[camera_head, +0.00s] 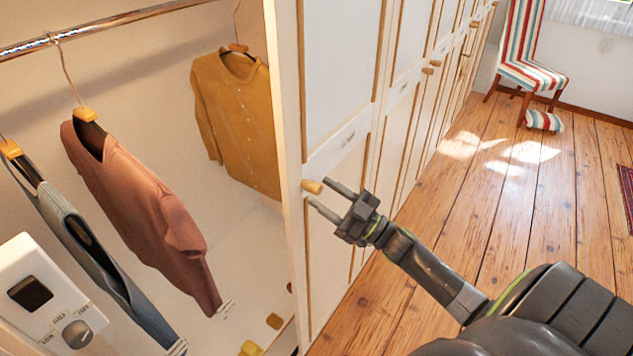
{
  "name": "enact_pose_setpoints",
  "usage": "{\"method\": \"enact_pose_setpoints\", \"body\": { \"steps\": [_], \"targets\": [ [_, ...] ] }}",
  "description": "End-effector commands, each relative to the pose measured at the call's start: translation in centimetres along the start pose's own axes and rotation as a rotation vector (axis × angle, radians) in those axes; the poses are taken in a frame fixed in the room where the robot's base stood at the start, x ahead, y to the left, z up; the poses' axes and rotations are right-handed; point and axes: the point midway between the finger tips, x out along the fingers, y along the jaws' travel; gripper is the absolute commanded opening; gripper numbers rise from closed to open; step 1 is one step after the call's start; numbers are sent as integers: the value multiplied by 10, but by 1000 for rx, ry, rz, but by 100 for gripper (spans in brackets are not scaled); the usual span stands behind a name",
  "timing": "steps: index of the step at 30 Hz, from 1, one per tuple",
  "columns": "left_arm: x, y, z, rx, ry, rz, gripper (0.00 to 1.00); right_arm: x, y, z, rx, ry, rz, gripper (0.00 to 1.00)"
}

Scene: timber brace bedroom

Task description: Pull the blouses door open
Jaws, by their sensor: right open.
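A tall white wardrobe door with wooden trim (340,50) stands just right of an open wardrobe bay. A small wooden knob (312,186) sticks out near the door's left edge, below a small label plate whose text is too small to read. My right gripper (326,197) is open, its two fingers pointing left toward the knob, one at about its height and one below. I cannot tell whether the fingers touch it. My left gripper is not in view.
In the open bay, a mustard cardigan (238,120), a rust top (140,200) and a grey-blue garment (95,260) hang from a metal rail (100,25). More doors with knobs (430,67) recede right. A striped chair (528,60) stands far back. The plank floor (510,210) is mostly clear.

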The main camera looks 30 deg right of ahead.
Motion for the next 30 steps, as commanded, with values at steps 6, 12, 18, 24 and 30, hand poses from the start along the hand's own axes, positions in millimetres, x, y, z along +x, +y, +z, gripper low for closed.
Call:
{"method": "enact_pose_setpoints", "body": {
  "steps": [6, 12, 18, 24, 30],
  "targets": [
    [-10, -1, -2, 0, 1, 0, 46, 25, 0, -1, 0, 1, 1, 46],
    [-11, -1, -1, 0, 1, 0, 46, 29, 0, 0, 0, 0, 0, 46],
    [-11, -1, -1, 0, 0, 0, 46, 29, 0, 1, 0, 0, 0, 40],
    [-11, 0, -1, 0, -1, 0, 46, 29, 0, 0, 0, 0, 0, 14],
    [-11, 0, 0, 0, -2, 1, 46, 29, 0, 0, -1, 0, 0, 0]
  ]
}}
